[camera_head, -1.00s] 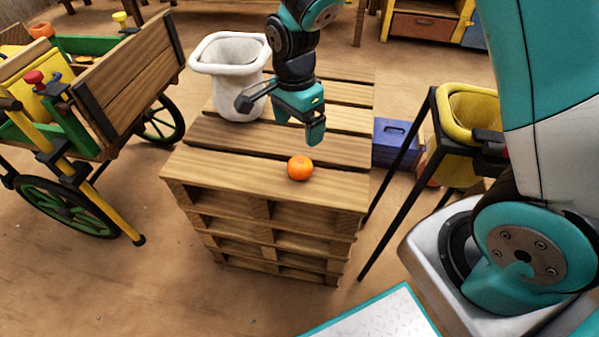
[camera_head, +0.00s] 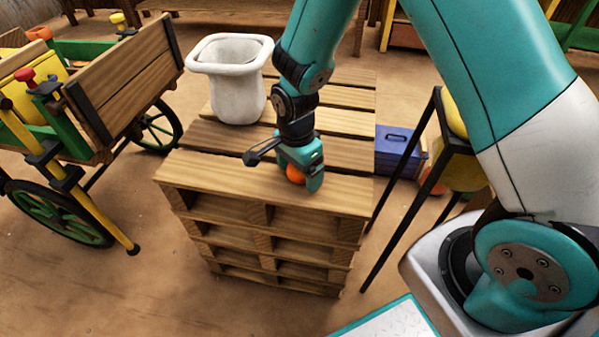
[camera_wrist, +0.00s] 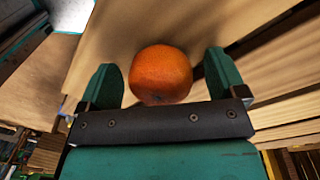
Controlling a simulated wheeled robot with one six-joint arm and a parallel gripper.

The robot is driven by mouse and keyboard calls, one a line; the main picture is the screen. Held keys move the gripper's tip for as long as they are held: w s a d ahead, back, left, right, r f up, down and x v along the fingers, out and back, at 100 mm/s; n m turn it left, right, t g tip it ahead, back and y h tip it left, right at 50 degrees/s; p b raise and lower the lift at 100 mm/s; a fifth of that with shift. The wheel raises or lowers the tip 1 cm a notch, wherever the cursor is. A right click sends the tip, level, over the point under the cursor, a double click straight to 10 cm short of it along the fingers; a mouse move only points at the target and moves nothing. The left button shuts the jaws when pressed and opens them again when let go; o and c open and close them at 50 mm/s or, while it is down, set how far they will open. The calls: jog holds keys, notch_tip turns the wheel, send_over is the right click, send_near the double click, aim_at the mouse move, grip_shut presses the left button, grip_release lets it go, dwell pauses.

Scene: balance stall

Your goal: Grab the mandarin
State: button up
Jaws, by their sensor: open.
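The mandarin (camera_head: 295,174) is a small round orange fruit on the top of the wooden pallet stack (camera_head: 235,178), near its front edge. My gripper (camera_head: 298,180) is down at the mandarin and partly hides it in the head view. In the wrist view the mandarin (camera_wrist: 161,74) lies between the two teal fingers of my gripper (camera_wrist: 166,80). The fingers are open, with a gap visible on each side of the fruit.
A white pot (camera_head: 232,82) stands on the pallets behind and left of my gripper. A wooden cart (camera_head: 125,85) is at the left. A black-legged stand (camera_head: 407,190) and a blue box (camera_head: 396,137) are at the right. The pallet's front left top is clear.

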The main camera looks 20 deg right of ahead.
jog(key=shift+r, duration=0.1)
jog(key=c, duration=1)
jog(key=shift+r, duration=0.1)
jog(key=shift+c, duration=0.2)
